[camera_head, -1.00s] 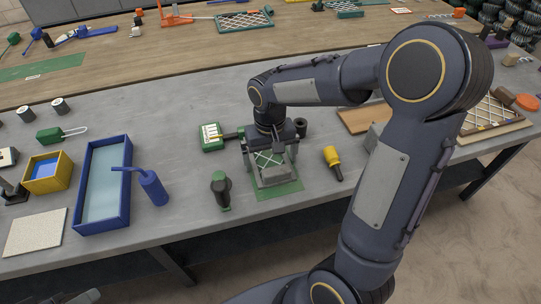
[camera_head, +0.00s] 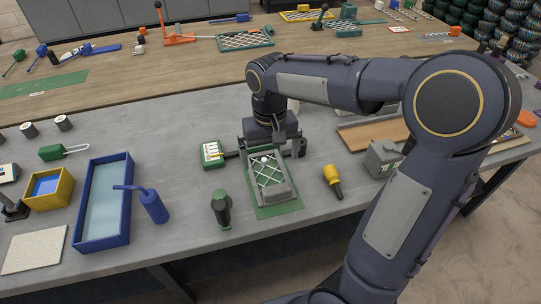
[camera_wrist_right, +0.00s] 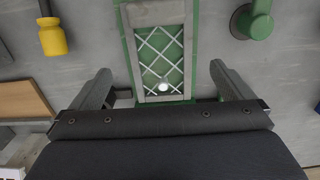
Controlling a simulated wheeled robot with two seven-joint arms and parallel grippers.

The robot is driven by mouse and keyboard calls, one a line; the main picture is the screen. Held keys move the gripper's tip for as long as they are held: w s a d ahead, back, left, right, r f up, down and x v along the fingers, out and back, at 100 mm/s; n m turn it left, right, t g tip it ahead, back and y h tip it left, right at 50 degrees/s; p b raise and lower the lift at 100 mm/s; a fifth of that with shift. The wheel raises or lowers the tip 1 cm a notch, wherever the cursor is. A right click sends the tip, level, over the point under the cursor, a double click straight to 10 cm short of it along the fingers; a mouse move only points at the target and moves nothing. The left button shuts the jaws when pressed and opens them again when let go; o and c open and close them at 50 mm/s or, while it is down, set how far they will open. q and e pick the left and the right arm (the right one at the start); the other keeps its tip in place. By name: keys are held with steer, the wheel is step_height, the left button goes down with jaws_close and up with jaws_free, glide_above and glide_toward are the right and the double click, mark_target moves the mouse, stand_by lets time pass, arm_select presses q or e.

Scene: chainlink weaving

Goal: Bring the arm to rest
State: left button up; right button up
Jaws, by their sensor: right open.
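My right gripper (camera_head: 272,150) is open and empty, above the far end of a grey frame (camera_head: 281,190) with a white wire lattice over green. The frame lies on a green mat (camera_head: 279,212) on the grey bench. In the right wrist view the two fingers (camera_wrist_right: 163,92) stand wide apart, one on each side of the near end of the frame (camera_wrist_right: 155,13). They look clear of it. A small white ball or bright spot (camera_wrist_right: 163,85) shows on the lattice. My left gripper is not in view.
A yellow-handled tool (camera_head: 332,178) lies right of the frame and a dark green tool (camera_head: 221,207) left of it. A green box (camera_head: 213,153) stands behind left. A blue tray (camera_head: 83,220) and blue can (camera_head: 153,207) are further left. A grey container (camera_head: 382,160) stands right.

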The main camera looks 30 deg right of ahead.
stand_by(0.3)
steer(key=s+a+r+t+y, duration=0.1)
steer(key=s+a+t+y, duration=0.1)
steer(key=s, duration=0.6)
steer(key=s+a+r+n+t+y+p, duration=0.1)
steer(key=s+t, duration=0.3)
steer(key=s, duration=0.5)
steer(key=shift+a+y, duration=0.4)
steer(key=shift+a, duration=0.2)
steer(key=shift+s, duration=0.1)
